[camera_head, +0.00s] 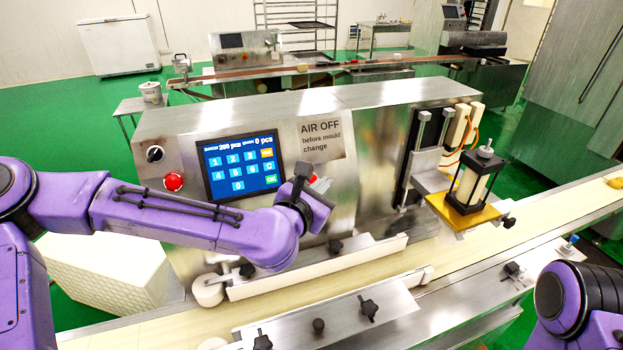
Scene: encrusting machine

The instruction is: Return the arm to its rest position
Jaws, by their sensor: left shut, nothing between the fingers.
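My purple left arm comes in from the left and reaches across the front of the steel encrusting machine (385,110). Its dark left gripper (303,172) is in front of the machine's face, just right of the blue touch screen (240,165). The gripper is shut and empty. A small red part shows right beside it, partly hidden. Whether the gripper touches the machine I cannot tell. Only a purple and black part of my right arm shows at the lower right; its gripper is out of view.
A red button (173,181) and a black knob (155,154) are left of the screen. A pale conveyor belt (470,256) with steel rails runs along the machine's front. A black-framed unit on a yellow plate (463,211) stands out at the right. A white ribbed crate (100,275) is at lower left.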

